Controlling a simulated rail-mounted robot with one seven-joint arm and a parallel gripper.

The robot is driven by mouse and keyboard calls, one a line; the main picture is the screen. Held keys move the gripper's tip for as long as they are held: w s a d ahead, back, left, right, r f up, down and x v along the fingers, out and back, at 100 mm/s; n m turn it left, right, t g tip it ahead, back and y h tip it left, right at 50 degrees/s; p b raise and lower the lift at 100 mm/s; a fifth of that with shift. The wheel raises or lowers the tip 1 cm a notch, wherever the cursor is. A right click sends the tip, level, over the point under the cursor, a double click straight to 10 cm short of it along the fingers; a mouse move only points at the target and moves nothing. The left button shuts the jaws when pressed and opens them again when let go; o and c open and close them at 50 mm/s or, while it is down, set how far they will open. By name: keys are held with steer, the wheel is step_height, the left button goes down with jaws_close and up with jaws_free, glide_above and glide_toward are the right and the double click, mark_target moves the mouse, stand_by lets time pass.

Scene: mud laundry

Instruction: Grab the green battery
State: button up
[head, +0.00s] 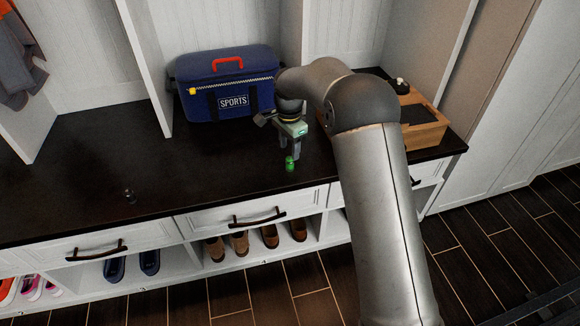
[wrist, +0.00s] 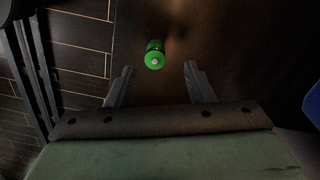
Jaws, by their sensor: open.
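The green battery (head: 290,163) stands upright on the dark bench top near its front edge. In the wrist view the battery (wrist: 154,58) shows its round green end with a pale tip, just beyond and between the fingertips. My gripper (head: 289,154) is above the battery, pointing down. In the wrist view my gripper (wrist: 158,69) has its two fingers spread apart with nothing between them. I cannot tell from these views exactly how far the fingertips are above the battery.
A blue sports bag (head: 228,85) stands behind my gripper. A wooden box (head: 424,133) is to the right, behind my arm. A small clear object (head: 129,195) lies on the bench top (head: 80,180) at left. Drawers and shoes are below the front edge.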

mark_target(290, 158)
steer(key=f, duration=0.1)
steer(key=f+b, duration=0.1)
steer(key=f, duration=0.1)
steer(key=f+b, duration=0.1)
steer(key=f, duration=0.1)
steer(key=shift+s+d+f, duration=0.1)
steer(key=shift+s+f, duration=0.1)
steer(key=shift+s, duration=0.1)
steer(key=shift+r, duration=0.1)
jaws_close()
